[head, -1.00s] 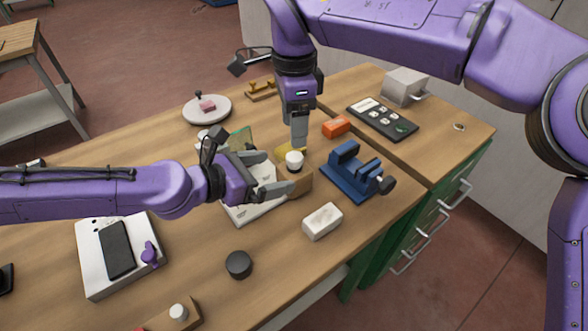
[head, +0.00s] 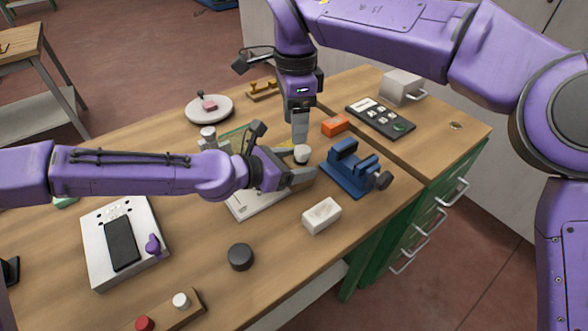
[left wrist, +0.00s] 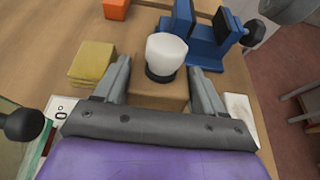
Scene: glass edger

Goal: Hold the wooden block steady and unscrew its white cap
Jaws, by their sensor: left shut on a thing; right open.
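The wooden block (left wrist: 160,92) stands between the fingers of my left gripper (left wrist: 162,70), which is shut on it. In the head view the left gripper (head: 300,176) covers most of the block. The white cap (left wrist: 166,50) sits upright on a dark collar on top of the block. It also shows in the head view (head: 302,153), just past the left fingers. My right gripper (head: 300,140) points down from above, with its fingertips close to the cap. The gap between its fingers is hard to see from this side, and I cannot tell whether it touches the cap.
A blue vise (head: 350,170) stands close to the right of the block. A white block (head: 321,216) and a black puck (head: 240,257) lie nearer the front. An orange block (head: 335,125) lies behind.

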